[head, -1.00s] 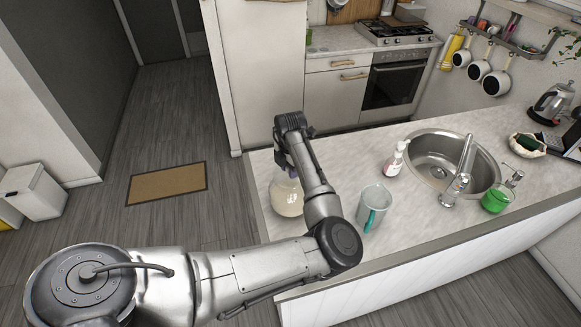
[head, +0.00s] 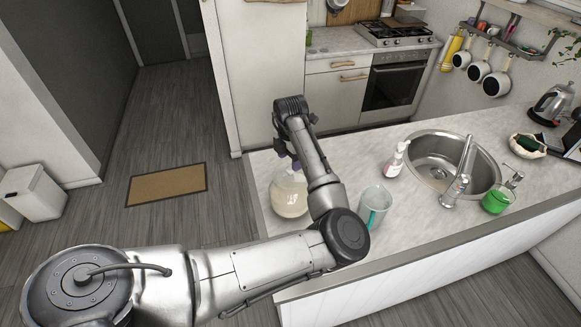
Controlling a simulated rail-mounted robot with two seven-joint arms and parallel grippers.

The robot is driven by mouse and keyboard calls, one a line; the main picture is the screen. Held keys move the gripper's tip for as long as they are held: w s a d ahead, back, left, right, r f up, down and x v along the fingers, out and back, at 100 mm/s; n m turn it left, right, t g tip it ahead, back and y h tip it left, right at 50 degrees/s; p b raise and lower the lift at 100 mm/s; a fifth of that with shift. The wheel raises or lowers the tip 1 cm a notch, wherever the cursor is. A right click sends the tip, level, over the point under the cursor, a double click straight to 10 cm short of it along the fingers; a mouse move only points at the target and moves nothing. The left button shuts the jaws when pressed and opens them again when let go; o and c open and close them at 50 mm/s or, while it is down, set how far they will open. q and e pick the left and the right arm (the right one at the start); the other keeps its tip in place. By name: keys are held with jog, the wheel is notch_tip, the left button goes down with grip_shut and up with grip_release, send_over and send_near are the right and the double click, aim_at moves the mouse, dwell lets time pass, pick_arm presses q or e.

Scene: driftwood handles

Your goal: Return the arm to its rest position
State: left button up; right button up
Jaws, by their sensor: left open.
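My left arm comes in from the left and reaches over the near end of the counter. My left gripper (head: 287,155) is above a round glass jug (head: 290,195) with pale contents that stands on the counter. The gripper's fingers are partly hidden behind the arm's wrist, and it appears open and empty, apart from the jug. My right gripper is not in view.
A clear cup with a teal part (head: 374,205) stands right of my forearm. A soap bottle (head: 396,160), sink (head: 428,170) and green container (head: 496,201) are farther right. The floor left of the counter (head: 440,238) is clear around a brown mat (head: 166,184).

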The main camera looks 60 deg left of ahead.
pick_arm(q)
notch_tip(320, 180, up, 9)
dwell(0.4)
jog(key=shift+f, duration=0.15)
